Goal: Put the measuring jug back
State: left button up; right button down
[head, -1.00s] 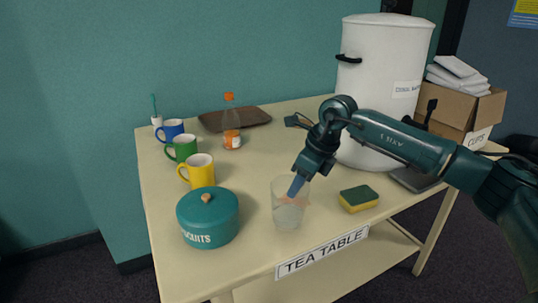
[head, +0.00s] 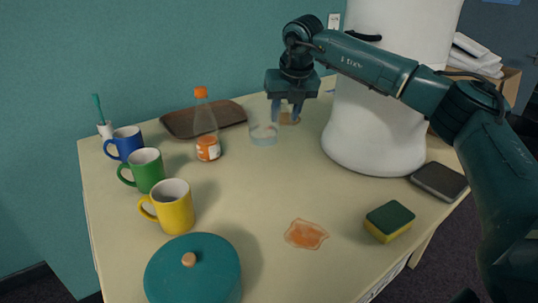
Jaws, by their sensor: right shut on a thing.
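The measuring jug (head: 264,131) is a clear, see-through vessel near the back of the table, just right of the orange-capped bottle. My right gripper (head: 286,113) reaches down at the jug's right side, shut on it; the exact grip is hard to see through the clear wall. I cannot tell whether the jug's base touches the table. My left gripper is not in view.
An orange spill (head: 306,234) lies mid-table, left of the sponge (head: 389,221). The bottle (head: 206,133) and brown tray (head: 180,122) stand left of the jug, the white urn (head: 375,125) right. Mugs (head: 170,208) and the teal biscuit tin (head: 193,273) line the left.

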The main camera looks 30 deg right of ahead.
jog(key=shift+s+f, duration=0.1)
jog(key=shift+f, duration=4.05)
jog(key=c, duration=0.9)
grip_release()
jog(key=shift+f, duration=0.1)
jog(key=v, duration=1.2)
